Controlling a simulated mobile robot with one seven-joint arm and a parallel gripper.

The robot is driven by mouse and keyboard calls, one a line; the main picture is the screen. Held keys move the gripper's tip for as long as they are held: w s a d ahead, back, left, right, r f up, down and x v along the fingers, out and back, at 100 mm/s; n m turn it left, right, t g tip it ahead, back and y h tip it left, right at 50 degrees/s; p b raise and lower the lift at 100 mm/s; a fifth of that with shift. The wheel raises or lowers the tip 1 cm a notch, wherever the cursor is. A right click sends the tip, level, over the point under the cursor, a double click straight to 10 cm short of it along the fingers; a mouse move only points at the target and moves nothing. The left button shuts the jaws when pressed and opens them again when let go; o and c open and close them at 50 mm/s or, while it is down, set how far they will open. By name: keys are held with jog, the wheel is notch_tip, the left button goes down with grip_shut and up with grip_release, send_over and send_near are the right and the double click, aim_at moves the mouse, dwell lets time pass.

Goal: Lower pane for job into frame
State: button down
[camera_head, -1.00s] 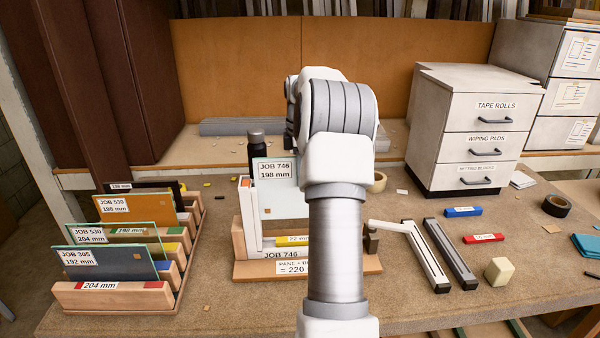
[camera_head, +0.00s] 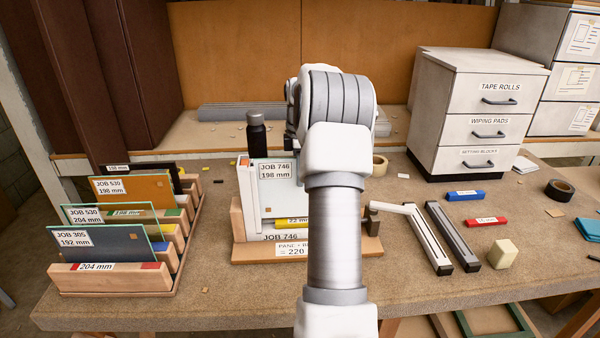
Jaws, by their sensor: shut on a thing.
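The pale glass pane labelled JOB 746, 198 mm (camera_head: 283,195) stands upright at the middle of the bench, in the white-railed frame (camera_head: 246,205). Its lower edge is close to the yellow 22 mm strip (camera_head: 288,221) at the frame's bottom; whether it touches cannot be told. The frame rests on a wooden stand (camera_head: 255,252) also labelled JOB 746. Only a dark sliver of my gripper (camera_head: 291,118) shows past my arm, above the pane. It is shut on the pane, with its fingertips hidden. My arm also covers the right part of the pane and frame.
A wooden rack (camera_head: 110,280) with several other panes stands on the left. A black bottle (camera_head: 256,135) stands behind the frame. White and dark rails (camera_head: 452,238), a cream block (camera_head: 502,254) and a drawer cabinet (camera_head: 475,115) are on the right.

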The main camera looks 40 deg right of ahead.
jog(key=shift+f, duration=0.65)
jog(key=c, duration=1)
grip_release()
jog(key=shift+o, duration=0.4)
jog(key=shift+f, duration=0.1)
notch_tip(320, 180, up, 18)
jog(key=p, duration=0.1)
jog(key=shift+f+p, duration=0.15)
jog(key=shift+p, duration=0.2)
jog(key=shift+a, duration=0.1)
